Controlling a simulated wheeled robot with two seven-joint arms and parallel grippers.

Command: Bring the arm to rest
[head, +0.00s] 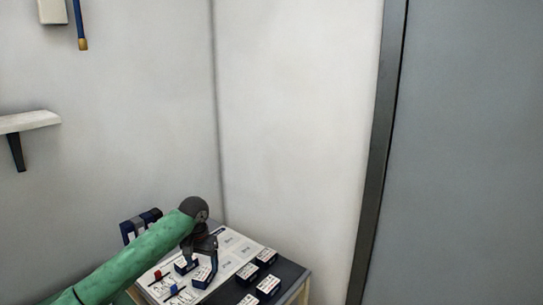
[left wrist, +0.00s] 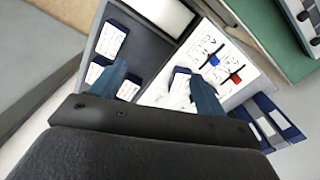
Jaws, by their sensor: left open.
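My left arm, in a green sleeve, comes in from the lower left of the head view. Its left gripper (head: 200,256) hangs low over the small table (head: 290,268). In the left wrist view the gripper (left wrist: 157,70) is open, its two dark blue fingers well apart, with nothing held between them. A dark blue box with a white label (left wrist: 179,84) lies near the right finger, and another labelled box (left wrist: 128,90) lies by the left finger. I cannot tell whether either finger touches a box. My right gripper is in neither view.
Several labelled boxes (head: 268,287) stand on the table's dark right part. The white panel (head: 235,246) carries a red and a blue piece. Dark blue binders (head: 128,231) stand behind. Walls close off the back; a wall shelf (head: 28,121) is at the left.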

